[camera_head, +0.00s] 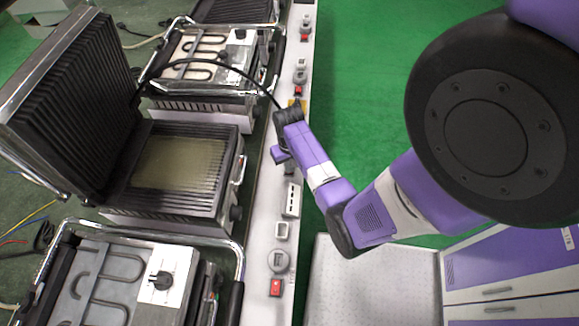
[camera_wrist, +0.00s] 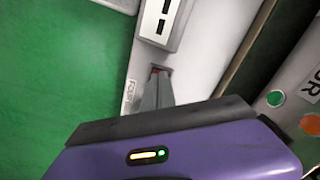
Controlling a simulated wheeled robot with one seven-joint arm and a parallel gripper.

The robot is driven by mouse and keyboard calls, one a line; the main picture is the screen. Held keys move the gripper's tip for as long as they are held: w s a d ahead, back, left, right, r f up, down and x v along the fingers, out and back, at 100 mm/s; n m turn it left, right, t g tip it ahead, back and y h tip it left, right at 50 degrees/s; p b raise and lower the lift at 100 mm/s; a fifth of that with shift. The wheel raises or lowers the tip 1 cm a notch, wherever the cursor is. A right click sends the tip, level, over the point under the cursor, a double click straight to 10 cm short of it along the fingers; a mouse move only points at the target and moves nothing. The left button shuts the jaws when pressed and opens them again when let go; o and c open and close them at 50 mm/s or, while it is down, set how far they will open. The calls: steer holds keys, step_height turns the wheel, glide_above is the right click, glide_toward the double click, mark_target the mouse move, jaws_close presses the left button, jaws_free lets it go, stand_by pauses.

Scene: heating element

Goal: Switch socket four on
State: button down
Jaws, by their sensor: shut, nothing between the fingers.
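My gripper (camera_wrist: 156,80) is shut and empty, its grey fingertips over a small switch opening in the socket strip. A bit of red switch (camera_wrist: 156,70) shows at the tips in the wrist view; the fingers hide the rest. I cannot tell whether they touch it or how it is set. The label "FOUR" (camera_wrist: 130,96) is printed beside it on the light strip (camera_wrist: 215,60). In the head view my gripper (camera_head: 289,169) is low over the strip (camera_head: 257,235), partly hidden by my arm.
A white slotted box (camera_head: 291,199) stands on the strip close to my fingers. Other red switches sit nearer (camera_head: 275,287) and farther (camera_head: 298,90). An open grill (camera_head: 180,160) and heating-element units (camera_head: 105,285) line the left.

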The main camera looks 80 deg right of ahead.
step_height(320, 180, up, 7)
steer(key=p, duration=0.7)
steer(key=shift+d, duration=0.1)
stand_by(0.5)
steer(key=w+d+r+t+h, duration=0.4)
steer(key=w+d+r+h, duration=0.1)
steer(key=w+d+r, duration=0.15)
steer(key=w+a+r+n+t+h, duration=0.2)
steer(key=a+r, duration=0.1)
steer(key=a+r+n+t+b, duration=0.1)
steer(key=a+r+n+t, duration=0.15)
steer(key=a+r, duration=0.5)
steer(key=a+r+n+t+b, duration=0.15)
steer(key=a+r+t, duration=0.25)
steer(key=a, duration=0.6)
steer(key=s+a+r+n+t+y+b, duration=0.1)
steer(key=s+a+r+n+t+y, duration=0.1)
steer(key=s+a+r, duration=0.4)
steer(key=s+a+r+n+t+y+b, duration=0.1)
steer(key=s+a+r+t+y, duration=0.2)
steer(key=a, duration=0.5)
steer(key=s+a+n+g+y, duration=0.2)
steer(key=s+a, duration=0.2)
steer(key=s, duration=0.1)
steer(key=shift+f+g+b, duration=0.15)
steer(key=shift+g+b, duration=0.2)
steer(key=shift+b, duration=0.1)
